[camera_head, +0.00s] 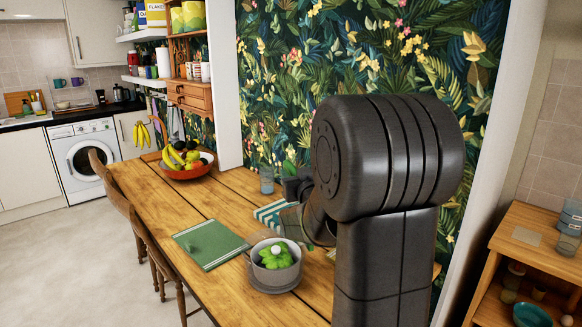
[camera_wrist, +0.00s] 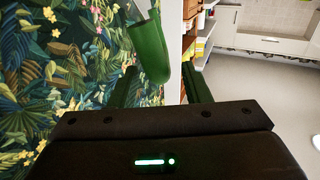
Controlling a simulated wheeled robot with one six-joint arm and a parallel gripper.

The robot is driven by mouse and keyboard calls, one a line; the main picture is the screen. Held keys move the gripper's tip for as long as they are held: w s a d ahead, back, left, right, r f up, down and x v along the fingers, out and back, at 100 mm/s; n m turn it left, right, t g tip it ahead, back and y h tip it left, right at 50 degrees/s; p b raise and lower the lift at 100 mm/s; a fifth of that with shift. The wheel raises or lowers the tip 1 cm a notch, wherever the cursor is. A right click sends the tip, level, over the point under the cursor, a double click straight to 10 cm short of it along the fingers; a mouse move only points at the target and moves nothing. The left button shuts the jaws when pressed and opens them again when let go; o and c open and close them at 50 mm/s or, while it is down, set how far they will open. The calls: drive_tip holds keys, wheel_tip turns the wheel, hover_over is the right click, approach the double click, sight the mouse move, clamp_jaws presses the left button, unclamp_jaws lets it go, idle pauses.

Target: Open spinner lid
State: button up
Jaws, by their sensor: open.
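A grey pot-like vessel (camera_head: 276,276) stands on the wooden table in the head view. Bright green leafy stuff and a white knob (camera_head: 276,250) show at its top. I cannot tell whether a clear lid covers it, or whether it is the spinner. My gripper (camera_wrist: 159,68) is open in the wrist view, with one finger at each side. A dark green curved piece (camera_wrist: 150,50) shows between and above the fingers; I cannot tell what it is. In the head view my arm hides most of the gripper, which is above the table behind the vessel.
A green cloth (camera_head: 210,244) lies left of the vessel on the table (camera_head: 180,205). A striped cloth (camera_head: 272,213) and a blue glass (camera_head: 267,180) are behind it. A fruit bowl (camera_head: 187,172) sits at the far end. Chairs (camera_head: 150,250) line the left side. A wooden shelf (camera_head: 535,240) stands right.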

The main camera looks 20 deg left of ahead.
drive_tip(key=shift+p+x, duration=0.3)
drive_tip(key=shift+x, duration=1.8)
clamp_jaws()
